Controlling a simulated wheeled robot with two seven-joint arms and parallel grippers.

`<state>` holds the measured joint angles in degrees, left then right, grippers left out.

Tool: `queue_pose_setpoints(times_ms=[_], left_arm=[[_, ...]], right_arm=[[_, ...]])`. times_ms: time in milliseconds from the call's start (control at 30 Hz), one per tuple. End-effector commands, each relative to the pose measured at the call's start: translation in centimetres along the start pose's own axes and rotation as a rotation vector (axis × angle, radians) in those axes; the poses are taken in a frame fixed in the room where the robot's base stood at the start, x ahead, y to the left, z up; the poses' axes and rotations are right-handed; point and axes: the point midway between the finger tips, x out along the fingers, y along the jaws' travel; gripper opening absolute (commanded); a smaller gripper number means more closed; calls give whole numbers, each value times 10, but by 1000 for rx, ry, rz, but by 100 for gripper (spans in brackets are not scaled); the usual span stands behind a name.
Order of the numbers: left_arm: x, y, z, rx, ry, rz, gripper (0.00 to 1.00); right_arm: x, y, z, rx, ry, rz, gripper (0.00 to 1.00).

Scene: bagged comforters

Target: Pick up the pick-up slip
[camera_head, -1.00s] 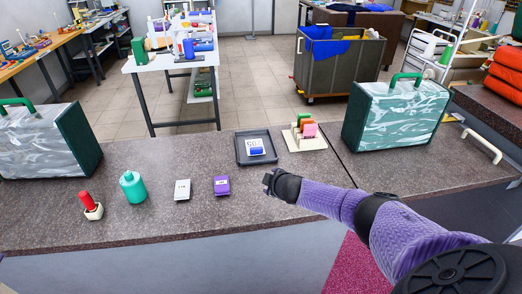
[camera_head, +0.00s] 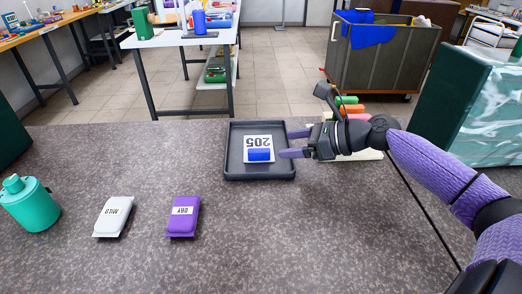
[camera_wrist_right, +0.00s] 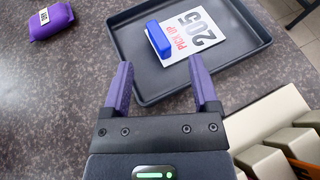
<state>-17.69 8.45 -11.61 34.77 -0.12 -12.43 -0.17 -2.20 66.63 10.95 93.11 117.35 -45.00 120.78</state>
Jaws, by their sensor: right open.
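The pick-up slip (camera_head: 258,143) is a white card marked 205 with a blue block or clip (camera_head: 260,155) on it. It lies in a dark shallow tray (camera_head: 232,173) on the counter. In the right wrist view the slip (camera_wrist_right: 195,35) also reads "PICK UP", and the blue piece (camera_wrist_right: 158,38) sits at its left end. My right gripper (camera_head: 294,143) is open and empty, its purple fingers over the tray's right side, beside the slip. In the wrist view the fingertips (camera_wrist_right: 160,75) point towards the slip but are apart from it. My left gripper is not in view.
A cream rack with coloured pieces (camera_head: 350,112) stands just right of the tray, partly behind my right gripper. A purple DRY packet (camera_head: 184,216), a white MILD packet (camera_head: 115,216) and a teal bottle (camera_head: 30,205) stand to the left. A bagged comforter (camera_head: 480,115) is at the right.

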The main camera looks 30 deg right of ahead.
Motion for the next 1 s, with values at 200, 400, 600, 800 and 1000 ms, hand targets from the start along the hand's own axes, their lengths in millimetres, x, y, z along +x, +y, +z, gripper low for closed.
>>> queue_pose_setpoints(times_ms=[200,400,600,800,1000], left_arm=[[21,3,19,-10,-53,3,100],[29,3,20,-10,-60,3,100],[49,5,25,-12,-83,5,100],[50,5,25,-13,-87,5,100],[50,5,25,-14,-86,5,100]], right_arm=[[30,4,1,39,-19,21,77],[50,4,2,38,-17,18,77],[86,6,-3,37,-18,17,77],[98,6,0,37,-14,16,77],[98,6,0,37,-14,16,62]])
